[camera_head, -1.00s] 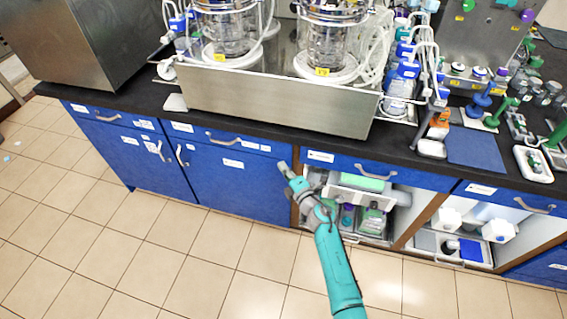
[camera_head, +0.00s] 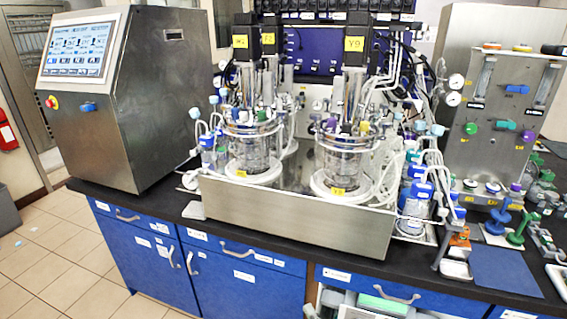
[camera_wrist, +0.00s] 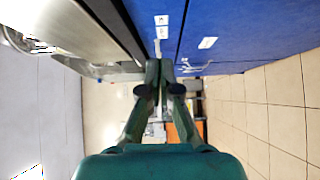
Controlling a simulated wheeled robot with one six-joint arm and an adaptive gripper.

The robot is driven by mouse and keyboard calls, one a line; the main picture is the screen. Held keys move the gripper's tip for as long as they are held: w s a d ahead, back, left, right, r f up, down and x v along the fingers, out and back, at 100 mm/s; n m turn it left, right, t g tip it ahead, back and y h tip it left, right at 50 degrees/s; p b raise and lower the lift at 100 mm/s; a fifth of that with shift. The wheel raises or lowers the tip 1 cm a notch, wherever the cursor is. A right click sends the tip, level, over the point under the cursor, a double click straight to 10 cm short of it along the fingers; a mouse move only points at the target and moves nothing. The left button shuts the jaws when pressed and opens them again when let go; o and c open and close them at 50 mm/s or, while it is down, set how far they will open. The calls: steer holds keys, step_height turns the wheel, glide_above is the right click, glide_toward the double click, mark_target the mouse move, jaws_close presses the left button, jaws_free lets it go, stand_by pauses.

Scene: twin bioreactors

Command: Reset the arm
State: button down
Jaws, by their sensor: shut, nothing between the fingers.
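My gripper (camera_wrist: 160,68) shows in the wrist view. Its two green fingers reach up from the bottom, with their tips together and nothing held. Blue cabinet fronts (camera_wrist: 240,30) lie beyond the tips, seen sideways, so I cannot judge the gap exactly. In the head view the arm is almost wholly out of frame; only a small pale piece at the bottom edge may be its tip.
Two glass bioreactors (camera_head: 252,150) stand in a steel tray (camera_head: 290,218) on the black bench. A steel cabinet with a screen (camera_head: 80,48) is at left, a valve panel (camera_head: 500,125) at right. Blue drawers (camera_head: 245,285) run below.

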steer(key=s+d+m+h, duration=0.15)
steer(key=s+m, duration=0.25)
steer(key=s, duration=0.6)
steer(key=s+d+m+t+h, duration=0.1)
steer(key=s+d+m, duration=0.15)
steer(key=s, duration=0.65)
steer(key=s+d+m+h, duration=0.1)
steer(key=s+m, duration=0.4)
steer(key=s, duration=0.5)
steer(key=s+d+r+m+g+h, duration=0.1)
steer(key=s+r+m, duration=0.4)
steer(key=s, duration=0.6)
steer(key=s+d+r+m+g+h, duration=0.1)
steer(key=s+d+r+m+h, duration=0.2)
steer(key=s+r+m, duration=0.3)
steer(key=s+r, duration=0.3)
steer(key=s, duration=0.1)
steer(key=shift+s+d+r+g, duration=0.15)
steer(key=shift+s+d+g, duration=0.15)
steer(key=shift+s, duration=0.05)
